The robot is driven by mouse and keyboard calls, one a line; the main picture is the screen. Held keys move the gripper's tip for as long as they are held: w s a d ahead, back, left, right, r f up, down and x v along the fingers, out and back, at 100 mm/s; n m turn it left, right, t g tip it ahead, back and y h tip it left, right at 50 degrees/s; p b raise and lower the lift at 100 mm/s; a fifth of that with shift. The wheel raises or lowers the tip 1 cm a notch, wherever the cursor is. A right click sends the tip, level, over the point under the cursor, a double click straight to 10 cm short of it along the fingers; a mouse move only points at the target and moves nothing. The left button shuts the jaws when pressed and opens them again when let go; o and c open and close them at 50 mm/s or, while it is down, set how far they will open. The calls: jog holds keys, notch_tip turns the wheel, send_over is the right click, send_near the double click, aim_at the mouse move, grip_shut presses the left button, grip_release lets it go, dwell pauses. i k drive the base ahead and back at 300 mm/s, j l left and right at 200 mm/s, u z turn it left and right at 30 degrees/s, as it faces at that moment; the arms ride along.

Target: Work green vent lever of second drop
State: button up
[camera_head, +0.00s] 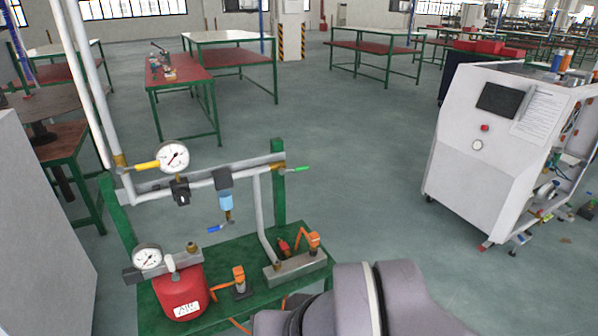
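A small green lever (299,169) sticks out to the right at the right end of the upper pipe (230,175), next to the green post (278,195). It looks nearly level, tilted slightly up to the right. A grey drop pipe (261,215) runs from the upper pipe, just left of the lever, down to a grey block (295,267) on the green bench. I cannot tell which drop counts as second. My gripper is not in view; only a rounded grey part of my arm shows at the bottom, below and right of the lever and apart from it.
A yellow lever (146,165), pressure gauge (173,156), blue filter (225,200) and blue lever (215,228) sit left along the pipework. A red tank (181,293) stands on the bench. Open floor (365,190) separates the rig from a white machine (485,140).

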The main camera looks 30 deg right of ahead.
aim_at(282, 172)
jog(key=i+l, duration=0.2)
jog(key=l, duration=0.2)
jog(key=i+l, duration=0.45)
jog(key=l, duration=0.3)
jog(key=i+l+u, duration=0.1)
jog(key=l, duration=0.3)
jog(key=i+l, duration=0.55)
jog(key=l, duration=0.25)
jog(key=i+l, duration=0.2)
jog(key=l, duration=0.2)
jog(key=u, duration=0.05)
